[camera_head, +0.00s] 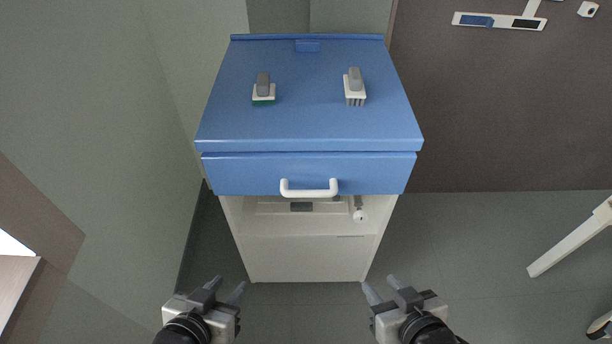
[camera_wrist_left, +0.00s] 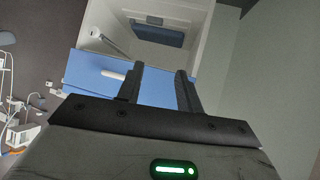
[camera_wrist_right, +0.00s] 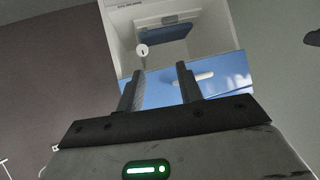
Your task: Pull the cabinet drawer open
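The cabinet (camera_head: 310,95) has a blue top and a blue drawer front (camera_head: 240,174) with a white handle (camera_head: 309,188) at its middle. The drawer is closed. The handle also shows in the left wrist view (camera_wrist_left: 112,74) and the right wrist view (camera_wrist_right: 192,79). My left gripper (camera_head: 230,287) is open and empty, in front of the cabinet at lower left. My right gripper (camera_head: 379,289) is open and empty, in front of it at lower right. Both are apart from the handle.
Two small brush-like items, one at left (camera_head: 264,88) and one at right (camera_head: 355,86), lie on the cabinet top. Below the drawer is an open white shelf space (camera_head: 280,222). A wall stands close at the left. Floor (camera_head: 455,250) is clear at the right, with white furniture legs (camera_head: 570,240) further right.

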